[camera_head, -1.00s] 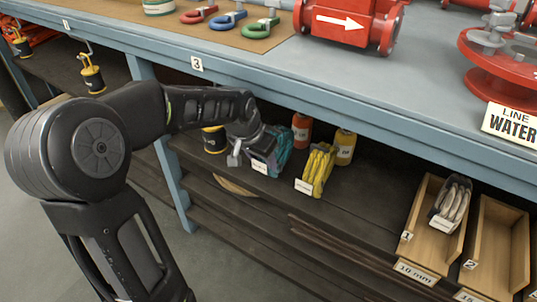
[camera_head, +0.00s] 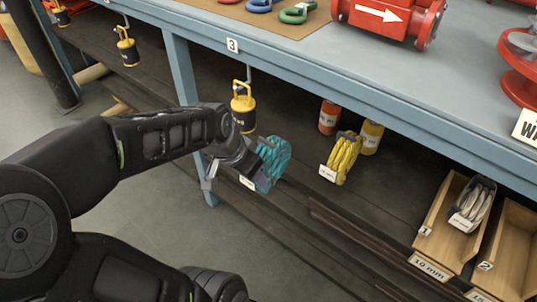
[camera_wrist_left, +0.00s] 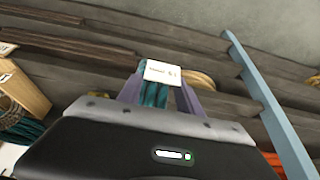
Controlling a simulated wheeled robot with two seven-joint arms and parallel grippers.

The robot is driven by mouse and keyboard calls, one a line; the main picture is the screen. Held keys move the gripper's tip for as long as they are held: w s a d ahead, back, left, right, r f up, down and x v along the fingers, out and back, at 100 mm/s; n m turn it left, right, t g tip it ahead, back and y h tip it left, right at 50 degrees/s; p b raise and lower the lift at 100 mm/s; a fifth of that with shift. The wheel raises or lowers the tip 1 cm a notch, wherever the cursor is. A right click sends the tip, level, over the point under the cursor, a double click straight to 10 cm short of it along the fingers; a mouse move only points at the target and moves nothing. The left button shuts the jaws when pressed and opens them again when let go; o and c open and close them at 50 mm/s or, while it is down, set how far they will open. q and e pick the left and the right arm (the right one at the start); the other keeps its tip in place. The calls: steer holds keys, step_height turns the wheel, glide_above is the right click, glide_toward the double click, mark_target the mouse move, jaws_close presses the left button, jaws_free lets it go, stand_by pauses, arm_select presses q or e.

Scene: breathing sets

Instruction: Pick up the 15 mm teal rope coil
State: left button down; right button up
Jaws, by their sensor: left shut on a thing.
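The teal rope coil (camera_head: 273,160) is at the end of my left arm in the head view, in front of the lower shelf. My left gripper (camera_head: 258,174) is shut on it. In the left wrist view the teal coil (camera_wrist_left: 154,93) sits between the two purplish fingers of my left gripper (camera_wrist_left: 158,92), with a white label facing the camera. The label's print is too small to read surely. My right gripper is not in view.
A yellow rope coil (camera_head: 344,158) lies on the shelf to the right, by orange (camera_head: 328,117) and yellow (camera_head: 370,137) containers. A yellow-and-black weight (camera_head: 243,107) hangs behind my gripper. A blue table leg (camera_head: 183,85) stands close to my forearm. Wooden bins (camera_head: 438,232) are at right.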

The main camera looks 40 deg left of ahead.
arm_select(q)
steer(key=s, duration=0.2)
steer(key=shift+s, duration=0.3)
